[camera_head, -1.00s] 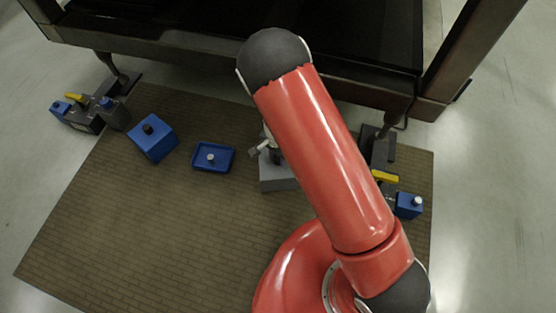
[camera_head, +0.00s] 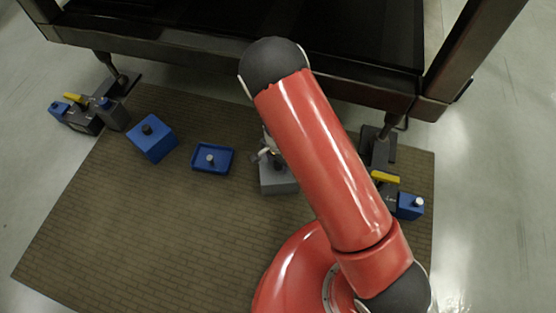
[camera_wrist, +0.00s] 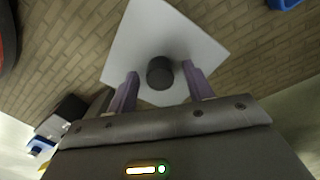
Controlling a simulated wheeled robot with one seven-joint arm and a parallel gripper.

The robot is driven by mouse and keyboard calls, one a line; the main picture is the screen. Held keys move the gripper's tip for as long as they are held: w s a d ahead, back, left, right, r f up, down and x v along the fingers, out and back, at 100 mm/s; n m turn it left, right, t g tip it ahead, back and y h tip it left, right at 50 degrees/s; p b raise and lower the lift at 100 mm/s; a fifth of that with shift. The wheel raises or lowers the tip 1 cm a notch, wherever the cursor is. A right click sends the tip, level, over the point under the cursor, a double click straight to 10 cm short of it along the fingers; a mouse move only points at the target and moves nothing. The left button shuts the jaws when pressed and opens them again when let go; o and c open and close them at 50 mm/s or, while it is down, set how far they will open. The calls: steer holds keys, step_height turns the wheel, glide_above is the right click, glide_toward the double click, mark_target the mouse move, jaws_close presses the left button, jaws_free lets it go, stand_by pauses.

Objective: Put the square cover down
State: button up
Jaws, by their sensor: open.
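The square cover (camera_wrist: 150,35) is a light grey square plate with a dark round knob (camera_wrist: 160,72) in its middle. In the wrist view it lies below my gripper (camera_wrist: 160,88), which is open, with one purple finger on each side of the knob and a gap to it. In the head view the grey cover (camera_head: 277,181) sits on top of a grey block at the middle of the brown mat, partly hidden by my red arm. My gripper (camera_head: 265,154) shows there only in part. Whether the cover rests fully on what is under it cannot be told.
A shallow blue tray (camera_head: 222,166) with a light knob lies left of the cover. A blue box (camera_head: 152,139) with a black knob stands further left. Grey clamps with yellow handles (camera_head: 385,177) stand at both sides. The brown mat (camera_head: 150,235) is clear in front.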

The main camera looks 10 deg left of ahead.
step_height(320, 180, up, 12)
steer(key=p, duration=0.3)
steer(key=shift+r, duration=0.2)
steer(key=shift+r, duration=0.1)
steer(key=s+d+r+n+t+y, duration=0.1)
steer(key=d+r, duration=0.5)
steer(key=r, duration=0.6)
steer(key=s+d+r+n+t+y, duration=0.15)
steer(key=d+r, duration=0.45)
steer(key=r, duration=0.6)
steer(key=s+d+r+n+t+h, duration=0.2)
steer(key=s+d+r+n+t, duration=0.1)
steer(key=s+d+r, duration=0.7)
steer(key=s+d, duration=0.3)
steer(key=d, duration=0.1)
steer(key=shift+r, duration=0.3)
steer(key=shift+r+h, duration=0.1)
steer(key=shift+h, duration=0.15)
